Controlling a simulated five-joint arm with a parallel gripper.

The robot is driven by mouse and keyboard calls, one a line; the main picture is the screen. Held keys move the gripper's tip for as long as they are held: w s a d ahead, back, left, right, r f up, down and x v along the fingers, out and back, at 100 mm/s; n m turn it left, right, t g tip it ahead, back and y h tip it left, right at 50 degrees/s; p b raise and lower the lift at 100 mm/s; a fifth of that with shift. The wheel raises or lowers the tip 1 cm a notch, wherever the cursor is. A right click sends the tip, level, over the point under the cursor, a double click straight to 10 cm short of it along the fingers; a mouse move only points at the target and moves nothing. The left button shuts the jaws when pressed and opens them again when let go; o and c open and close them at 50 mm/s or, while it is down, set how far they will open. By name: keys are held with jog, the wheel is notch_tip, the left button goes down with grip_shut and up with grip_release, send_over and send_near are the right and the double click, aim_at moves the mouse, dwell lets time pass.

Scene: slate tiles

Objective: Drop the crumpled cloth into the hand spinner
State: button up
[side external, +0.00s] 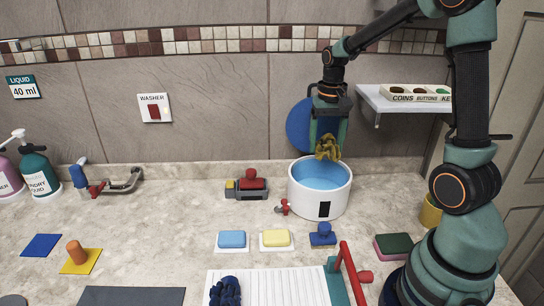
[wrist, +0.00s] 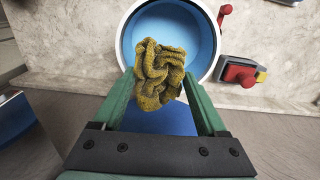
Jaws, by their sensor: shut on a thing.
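The crumpled cloth (side external: 328,148) is mustard yellow and bunched up. My gripper (side external: 328,140) is shut on it and holds it above the back part of the hand spinner. In the wrist view the cloth (wrist: 158,75) sits between the two green fingers (wrist: 165,100). The hand spinner (side external: 319,204) is a white round tub with a blue inside and a dark rectangle on its front. In the wrist view its rim (wrist: 122,40) shows beyond the cloth, which covers part of the opening. The cloth appears clear of the rim.
A red-and-yellow device (side external: 247,186) stands left of the tub, and a small red tap (side external: 283,207) is at its front left. Blue (side external: 231,239) and yellow (side external: 276,238) soap bars lie in front. A shelf (side external: 385,105) with a labelled tray is behind right. A dark blue cloth (side external: 225,291) lies on the ribbed board.

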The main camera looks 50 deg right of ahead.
jog(key=shift+f, duration=2.6)
jog(key=o, duration=1.2)
jog(key=shift+o, duration=0.2)
notch_tip(320, 180, up, 12)
jog(key=shift+r, duration=0.1)
jog(key=shift+a, duration=0.1)
jog(key=s+a+r+n+t, duration=0.1)
jog(key=s+a+n+t, duration=0.1)
jog(key=a, duration=0.6)
jog(key=s+a+r+n+t, duration=0.1)
jog(key=s+a+n+t, duration=0.2)
jog(key=s+a+n, duration=0.2)
jog(key=a+n, duration=0.1)
jog(key=a, duration=0.1)
jog(key=shift+a+r+n+t, duration=0.15)
jog(key=shift+a+n+t, duration=0.15)
jog(key=shift+a, duration=0.1)
